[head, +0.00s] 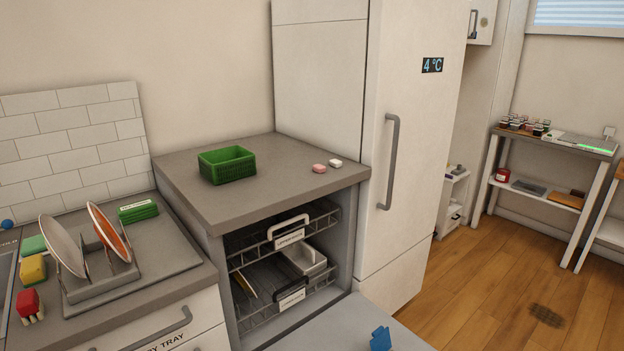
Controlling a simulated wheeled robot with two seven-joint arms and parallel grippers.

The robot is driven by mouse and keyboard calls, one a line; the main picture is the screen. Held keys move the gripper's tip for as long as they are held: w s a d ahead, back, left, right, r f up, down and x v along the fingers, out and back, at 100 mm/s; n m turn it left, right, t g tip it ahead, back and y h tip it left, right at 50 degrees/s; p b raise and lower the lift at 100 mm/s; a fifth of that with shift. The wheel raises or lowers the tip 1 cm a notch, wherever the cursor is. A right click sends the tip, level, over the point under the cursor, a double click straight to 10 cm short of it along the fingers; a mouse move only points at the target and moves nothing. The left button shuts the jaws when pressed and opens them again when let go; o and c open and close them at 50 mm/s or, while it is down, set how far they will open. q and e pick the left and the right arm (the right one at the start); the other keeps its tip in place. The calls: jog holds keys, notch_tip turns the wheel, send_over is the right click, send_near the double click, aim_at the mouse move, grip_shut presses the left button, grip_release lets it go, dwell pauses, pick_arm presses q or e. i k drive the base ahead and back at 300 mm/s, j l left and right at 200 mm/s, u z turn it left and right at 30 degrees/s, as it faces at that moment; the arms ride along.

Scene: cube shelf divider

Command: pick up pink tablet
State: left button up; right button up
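A small pink tablet (320,168) lies on the grey countertop (262,195) above the open dishwasher, toward its right side. A similar white tablet (336,163) lies just to the right of it, with a small gap between them. Neither of my grippers shows in the head view, so nothing is seen touching the pink tablet.
A green basket (227,165) stands left of the tablets. Below, the dishwasher has its racks (285,240) showing and its door (370,325) lowered. A tall fridge (412,130) rises to the right. A dish rack with plates (100,275) stands at lower left.

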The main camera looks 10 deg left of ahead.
aim_at(317, 168)
jog(key=k+u, duration=0.1)
jog(key=u, duration=1.4)
jog(key=l+u, duration=0.4)
jog(key=l, duration=2.2)
jog(key=k, duration=0.1)
